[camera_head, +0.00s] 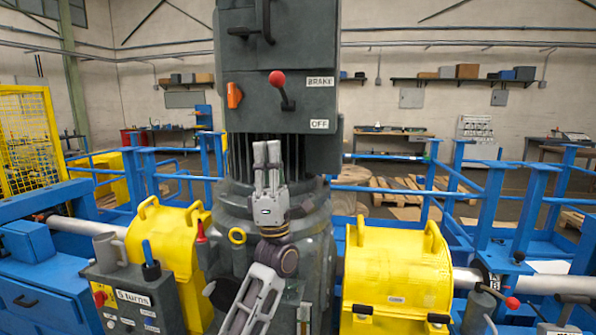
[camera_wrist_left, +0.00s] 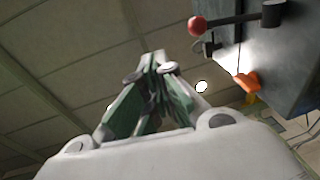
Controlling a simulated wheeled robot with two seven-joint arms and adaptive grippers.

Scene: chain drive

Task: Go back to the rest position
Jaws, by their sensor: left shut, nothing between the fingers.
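My left gripper (camera_head: 267,150) is raised in front of the dark grey motor housing (camera_head: 305,200), with its fingers pointing up and closed together. Nothing shows between the fingers. In the left wrist view the gripper (camera_wrist_left: 157,62) also shows its fingertips meeting, with ceiling behind them. The red-knobbed brake lever (camera_head: 278,79) is on the control box (camera_head: 260,110), above and slightly right of the fingertips and apart from them. The lever's red knob (camera_wrist_left: 197,25) shows at the top of the left wrist view. An OFF label is near the lever, with BRAKE above it. My right gripper is not in view.
Yellow guards (camera_head: 397,270) stand on both sides of the motor. An orange switch (camera_head: 234,95) sits left of the lever. A grey control panel (camera_head: 125,290) is at lower left. Blue railings (camera_head: 490,205) and a yellow mesh cage (camera_head: 30,130) lie behind.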

